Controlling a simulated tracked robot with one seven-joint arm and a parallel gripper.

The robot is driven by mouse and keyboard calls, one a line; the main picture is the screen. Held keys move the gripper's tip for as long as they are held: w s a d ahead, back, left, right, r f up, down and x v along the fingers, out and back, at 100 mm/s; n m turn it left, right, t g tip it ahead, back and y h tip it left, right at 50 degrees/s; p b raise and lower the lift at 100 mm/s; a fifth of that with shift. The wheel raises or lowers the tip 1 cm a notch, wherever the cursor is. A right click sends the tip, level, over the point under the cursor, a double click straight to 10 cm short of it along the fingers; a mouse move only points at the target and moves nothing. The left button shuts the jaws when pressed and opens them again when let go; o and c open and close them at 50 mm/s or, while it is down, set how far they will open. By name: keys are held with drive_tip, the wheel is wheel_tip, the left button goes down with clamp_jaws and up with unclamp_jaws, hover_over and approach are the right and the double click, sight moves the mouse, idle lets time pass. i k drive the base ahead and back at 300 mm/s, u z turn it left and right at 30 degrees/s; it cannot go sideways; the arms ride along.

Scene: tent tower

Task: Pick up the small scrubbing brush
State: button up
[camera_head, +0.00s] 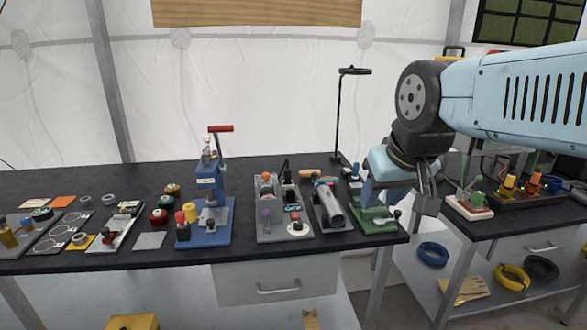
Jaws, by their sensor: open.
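My gripper (412,203) is in the camera_head view at the right end of the dark bench, pointing down. It is open, and I see nothing held in it. It is beside and partly in front of a green fixture (373,216) with a pale knob on it. I cannot pick out the small scrubbing brush for sure among the small items. My wrist may hide part of the bench corner.
The dark bench (110,252) holds a blue press (209,205) with a red handle, a grey tray (270,236) of small parts, and a dark cylinder fixture (329,206). A thin black lamp (338,115) stands behind. A second bench (490,228) is at the right, past a gap.

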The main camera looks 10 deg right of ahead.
sight(303, 174)
drive_tip(key=i, duration=0.9)
drive_tip(key=z, duration=0.1)
